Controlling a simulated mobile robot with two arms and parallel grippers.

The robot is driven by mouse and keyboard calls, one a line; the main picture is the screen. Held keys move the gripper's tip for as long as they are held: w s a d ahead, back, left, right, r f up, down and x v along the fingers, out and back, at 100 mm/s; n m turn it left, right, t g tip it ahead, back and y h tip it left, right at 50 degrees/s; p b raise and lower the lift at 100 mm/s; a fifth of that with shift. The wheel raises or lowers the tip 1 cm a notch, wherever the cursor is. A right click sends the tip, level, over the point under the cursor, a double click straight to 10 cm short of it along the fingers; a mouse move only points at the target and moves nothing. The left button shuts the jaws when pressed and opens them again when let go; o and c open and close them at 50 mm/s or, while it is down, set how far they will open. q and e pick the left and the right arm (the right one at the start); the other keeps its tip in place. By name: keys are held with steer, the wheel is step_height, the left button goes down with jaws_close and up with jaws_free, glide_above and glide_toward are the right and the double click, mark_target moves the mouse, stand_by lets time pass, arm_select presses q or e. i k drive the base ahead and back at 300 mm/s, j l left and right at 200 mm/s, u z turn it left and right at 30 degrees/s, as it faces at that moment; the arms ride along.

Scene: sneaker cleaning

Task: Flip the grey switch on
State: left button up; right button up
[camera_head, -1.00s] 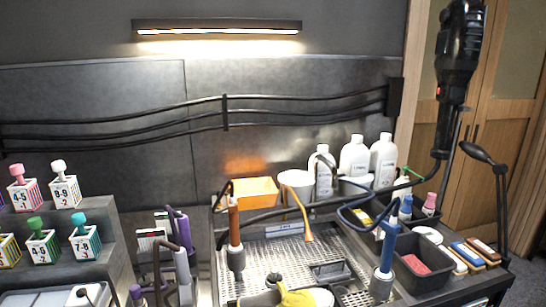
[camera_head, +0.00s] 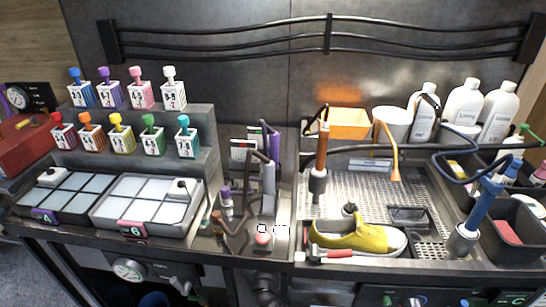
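I cannot clearly single out the grey switch. A dark front panel below the left trays carries a round silver dial (camera_head: 130,268) and a small grey lever-like part (camera_head: 181,285), too small to identify surely. Another panel at the bottom right shows the tops of small coloured knobs, cut off by the picture edge. Neither of my grippers is in the head view.
A yellow sneaker (camera_head: 360,237) lies on the perforated metal tray (camera_head: 345,193), with a red-handled tool (camera_head: 328,252) in front. Two lidded trays (camera_head: 148,205) stand left, below stepped shelves of coloured stamps (camera_head: 121,138). White bottles (camera_head: 463,105) stand back right.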

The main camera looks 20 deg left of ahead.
mark_target(185, 289)
steer(key=j+u, duration=0.1)
steer(key=u, duration=0.85)
steer(key=i+u, duration=0.15)
steer(key=u, duration=0.35)
steer(key=k+j, duration=0.1)
steer(key=j, duration=0.95)
steer(key=k+j+u, duration=0.1)
steer(key=j, duration=1)
